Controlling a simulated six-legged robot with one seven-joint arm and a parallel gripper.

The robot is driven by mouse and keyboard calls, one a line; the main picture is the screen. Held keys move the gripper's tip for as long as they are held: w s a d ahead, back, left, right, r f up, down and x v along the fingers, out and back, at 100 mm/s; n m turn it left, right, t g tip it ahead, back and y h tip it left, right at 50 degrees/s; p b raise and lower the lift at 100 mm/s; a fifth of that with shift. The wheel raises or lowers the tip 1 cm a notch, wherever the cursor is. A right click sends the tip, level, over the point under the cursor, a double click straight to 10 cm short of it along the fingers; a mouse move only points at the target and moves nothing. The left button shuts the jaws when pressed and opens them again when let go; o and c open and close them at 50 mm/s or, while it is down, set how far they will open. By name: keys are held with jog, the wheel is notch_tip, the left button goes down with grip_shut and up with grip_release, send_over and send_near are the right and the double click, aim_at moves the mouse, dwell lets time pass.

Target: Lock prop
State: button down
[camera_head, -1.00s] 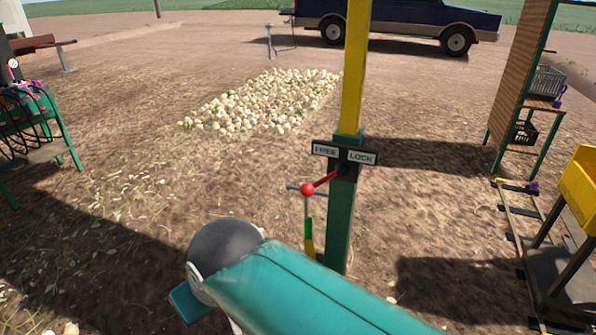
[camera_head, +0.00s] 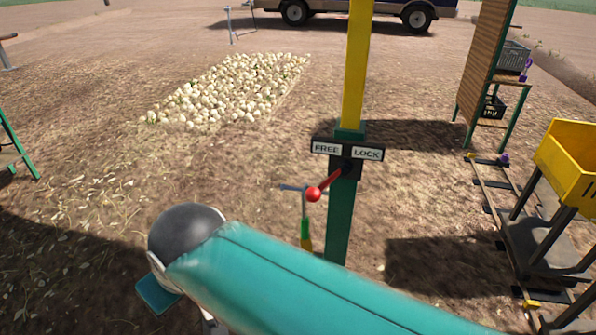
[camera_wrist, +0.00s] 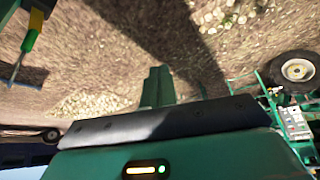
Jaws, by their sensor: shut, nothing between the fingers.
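In the head view, a green and yellow post (camera_head: 341,215) stands upright with a FREE and LOCK sign (camera_head: 347,149) on it. A red lever with a round red knob (camera_head: 314,194) sticks out below the sign. It points down and left, toward the FREE side. My teal arm crosses the lower part of the head view, in front of the post's foot. In the wrist view, my gripper (camera_wrist: 158,86) shows as two green fingers close together, over bare ground. Nothing is between them, and the lever is not clearly seen there.
A tool with a green and yellow handle (camera_head: 305,235) stands behind the knob. A pile of onions (camera_head: 235,90) lies beyond. At right are rails, a cart with a yellow bin (camera_head: 575,165) and a wooden rack (camera_head: 487,65). A truck (camera_head: 355,10) is at the back. The ground left is mostly clear.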

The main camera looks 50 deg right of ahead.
aim_at(329, 181)
jog(key=w+d+r+g, duration=0.1)
jog(key=d+r, duration=0.4)
jog(key=d, duration=0.3)
jog(key=w+d+r+g, duration=0.1)
jog(key=w+d+r, duration=0.1)
jog(key=d+r, duration=0.5)
jog(key=s+d+r+n, duration=0.1)
jog(key=s+d+r, duration=0.1)
jog(key=d, duration=0.5)
jog(key=s+d+r+n, duration=0.1)
jog(key=s+d, duration=0.2)
jog(key=d, duration=0.5)
jog(key=shift+s+d+r+y, duration=0.15)
jog(key=shift+s+r+y, duration=0.2)
jog(key=shift+y, duration=0.05)
jog(key=shift+f, duration=0.1)
jog(key=shift+f, duration=5.7)
